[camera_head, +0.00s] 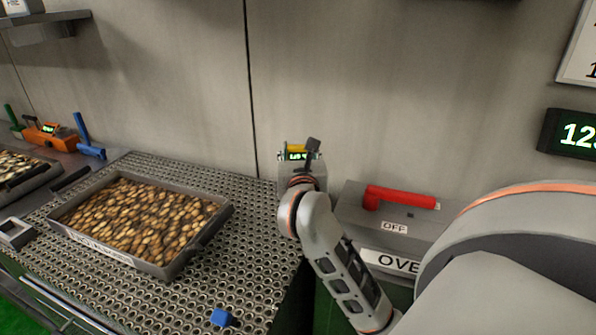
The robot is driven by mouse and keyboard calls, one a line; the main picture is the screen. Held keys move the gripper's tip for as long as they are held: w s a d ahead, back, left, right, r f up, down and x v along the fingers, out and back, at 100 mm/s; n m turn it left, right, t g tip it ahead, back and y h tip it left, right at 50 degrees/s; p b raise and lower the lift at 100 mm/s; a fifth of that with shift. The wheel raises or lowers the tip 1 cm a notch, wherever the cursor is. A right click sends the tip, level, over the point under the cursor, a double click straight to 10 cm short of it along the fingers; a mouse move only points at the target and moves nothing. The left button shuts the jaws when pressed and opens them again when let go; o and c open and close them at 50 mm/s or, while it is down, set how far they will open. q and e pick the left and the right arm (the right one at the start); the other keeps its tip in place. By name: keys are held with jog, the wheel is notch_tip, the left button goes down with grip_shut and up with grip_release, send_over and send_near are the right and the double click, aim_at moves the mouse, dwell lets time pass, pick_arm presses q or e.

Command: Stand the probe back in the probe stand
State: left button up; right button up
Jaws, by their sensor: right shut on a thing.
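My right gripper (306,183) reaches in from the right over the back of the perforated table, mostly hidden by its own wrist. I cannot tell if the probe touches this box, or whether the box is the probe stand. My left gripper is out of view.
A tray (221,217) of brown pieces rests on the perforated table (240,255). A grey case with a red handle (402,196) stands right of my wrist.

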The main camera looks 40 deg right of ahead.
jog(key=shift+f+b, duration=0.5)
jog(key=shift+f, duration=1.75)
jog(key=shift+f, duration=0.1)
jog(key=shift+f, duration=0.15)
jog(key=o, duration=1.3)
jog(key=shift+c, duration=0.2)
